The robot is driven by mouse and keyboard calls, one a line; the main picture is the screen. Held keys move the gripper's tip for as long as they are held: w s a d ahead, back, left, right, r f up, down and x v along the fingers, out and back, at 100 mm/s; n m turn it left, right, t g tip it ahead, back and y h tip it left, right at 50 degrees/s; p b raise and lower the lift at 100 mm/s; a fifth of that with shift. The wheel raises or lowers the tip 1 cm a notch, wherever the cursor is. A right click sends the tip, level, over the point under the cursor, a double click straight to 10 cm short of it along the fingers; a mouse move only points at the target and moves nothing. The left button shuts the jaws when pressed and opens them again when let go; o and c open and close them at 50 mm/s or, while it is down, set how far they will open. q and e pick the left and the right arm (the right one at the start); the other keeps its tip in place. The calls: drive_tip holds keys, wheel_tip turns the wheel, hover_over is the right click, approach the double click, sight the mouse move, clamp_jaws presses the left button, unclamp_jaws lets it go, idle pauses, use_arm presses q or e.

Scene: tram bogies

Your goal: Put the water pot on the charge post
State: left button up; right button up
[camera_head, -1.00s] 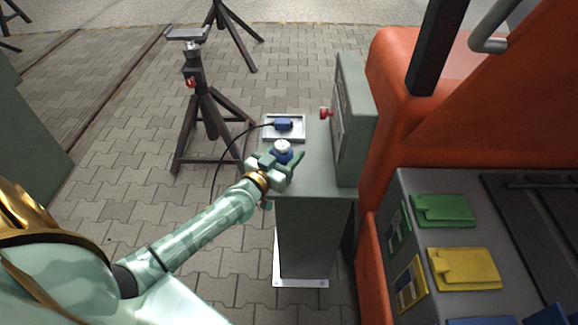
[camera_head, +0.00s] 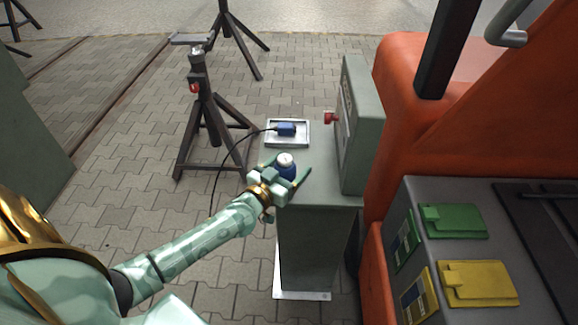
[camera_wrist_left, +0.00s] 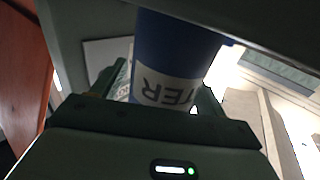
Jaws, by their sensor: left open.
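The water pot (camera_head: 286,166) is blue with a white cap and stands upright at the near left part of the top of the grey-green charge post (camera_head: 318,240). It also shows in the left wrist view (camera_wrist_left: 178,55), large and close, with a white label reading part of a word. My left gripper (camera_head: 287,174) is open, with a finger on each side of the pot. The pot's base is hidden behind the gripper, so its contact with the post top cannot be seen directly. My right gripper is not in view.
A tray (camera_head: 302,141) with a blue plug (camera_head: 286,129) and black cable lies at the far end of the post top. An upright panel (camera_head: 360,125) with a red knob (camera_head: 330,118) bounds the right side. An orange vehicle body (camera_head: 410,130) stands beyond it.

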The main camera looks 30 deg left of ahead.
use_arm(q)
drive_tip(key=shift+r, duration=0.2)
drive_tip(key=shift+s, duration=0.3)
drive_tip(key=s+p, duration=0.3)
drive_tip(key=s, duration=0.9)
drive_tip(key=d+f+m+g+h, duration=0.2)
drive_tip(key=d+f+h, duration=0.15)
drive_tip(key=d, duration=0.55)
drive_tip(key=s+f+g+y, duration=0.1)
drive_tip(key=s+f+g, duration=0.1)
drive_tip(key=s+f, duration=0.35)
drive_tip(key=s+f+g, duration=0.2)
drive_tip(key=f, duration=0.6)
drive_tip(key=s+f+g+y, duration=0.1)
drive_tip(key=s+f+g, duration=0.15)
drive_tip(key=f, duration=0.35)
drive_tip(key=s+f+g, duration=0.3)
drive_tip(key=s+f, duration=0.2)
drive_tip(key=s, duration=0.6)
drive_tip(key=s+a+f+m+g+y, duration=0.1)
drive_tip(key=s+f+g, duration=0.2)
drive_tip(key=s+f, duration=0.3)
drive_tip(key=s+a+f+g+y, duration=0.1)
drive_tip(key=s+f+g, duration=0.2)
drive_tip(key=s, duration=1.3)
wheel_tip(320, 180, down, 2)
drive_tip(key=shift+s+a+f, duration=0.15)
drive_tip(key=shift+s+f, duration=0.05)
drive_tip(key=shift+s, duration=0.15)
